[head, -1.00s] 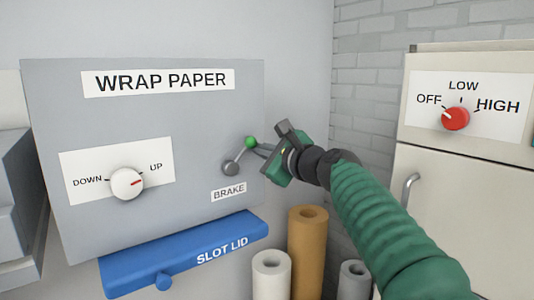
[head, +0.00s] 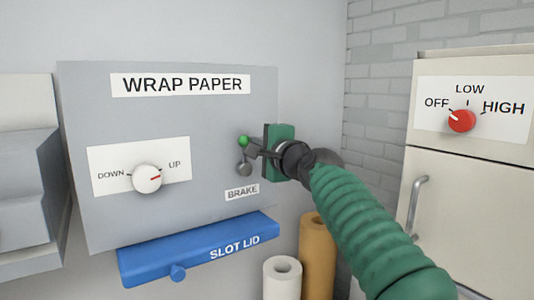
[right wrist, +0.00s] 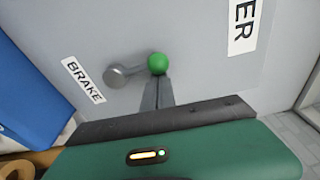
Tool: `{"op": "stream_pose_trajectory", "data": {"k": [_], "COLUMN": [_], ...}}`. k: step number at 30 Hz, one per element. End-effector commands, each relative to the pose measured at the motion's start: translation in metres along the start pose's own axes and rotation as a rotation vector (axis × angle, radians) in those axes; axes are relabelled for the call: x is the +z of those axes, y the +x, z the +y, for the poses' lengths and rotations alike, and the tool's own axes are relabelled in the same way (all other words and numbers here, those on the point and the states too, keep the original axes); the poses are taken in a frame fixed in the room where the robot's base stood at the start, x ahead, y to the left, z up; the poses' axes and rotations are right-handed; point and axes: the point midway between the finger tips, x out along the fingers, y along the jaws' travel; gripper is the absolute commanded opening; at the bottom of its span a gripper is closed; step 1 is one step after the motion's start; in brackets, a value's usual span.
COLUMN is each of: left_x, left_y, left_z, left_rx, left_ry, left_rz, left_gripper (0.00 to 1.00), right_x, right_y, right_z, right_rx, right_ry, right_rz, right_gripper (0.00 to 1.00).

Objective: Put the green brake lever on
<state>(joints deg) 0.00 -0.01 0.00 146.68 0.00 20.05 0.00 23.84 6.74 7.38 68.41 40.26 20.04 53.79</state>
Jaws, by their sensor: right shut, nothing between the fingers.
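The brake lever has a green ball (head: 243,141) on a short arm and a round grey hub (head: 244,169) on the grey wrap paper panel. The ball stands almost straight above the hub, above the BRAKE label (head: 242,192). My right gripper (head: 251,146) comes in from the right, shut with nothing between its fingers. Its fingertips are at the right side of the ball and look to be against it. In the right wrist view the fingertips (right wrist: 158,80) end right at the green ball (right wrist: 157,63), with the hub to its left. My left gripper is not in view.
A white DOWN/UP knob (head: 147,179) is left of the lever, and a blue slot lid (head: 198,250) is below. Paper rolls (head: 317,250) stand below my right arm. A cream cabinet with a red knob (head: 461,121) is at the right.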

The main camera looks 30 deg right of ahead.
Motion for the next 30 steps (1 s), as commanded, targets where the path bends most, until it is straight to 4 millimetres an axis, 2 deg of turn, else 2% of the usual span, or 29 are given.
{"op": "stream_pose_trajectory", "data": {"k": [1,15,22,30], "left_x": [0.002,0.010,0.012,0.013], "left_y": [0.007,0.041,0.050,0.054], "left_z": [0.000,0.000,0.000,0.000], "left_rx": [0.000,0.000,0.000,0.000], "left_ry": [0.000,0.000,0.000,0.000], "left_rz": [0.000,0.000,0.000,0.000], "left_gripper": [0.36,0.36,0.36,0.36], "right_x": [0.004,0.031,0.038,0.043], "right_y": [0.000,-0.005,-0.006,-0.008], "right_z": [0.004,0.006,0.007,0.006], "right_rx": [-0.007,-0.064,-0.079,-0.087], "right_ry": [-0.044,-0.435,-0.548,-0.600], "right_rz": [-0.001,-0.001,0.000,-0.001], "right_gripper": [0.00,0.00,0.00,0.00]}}
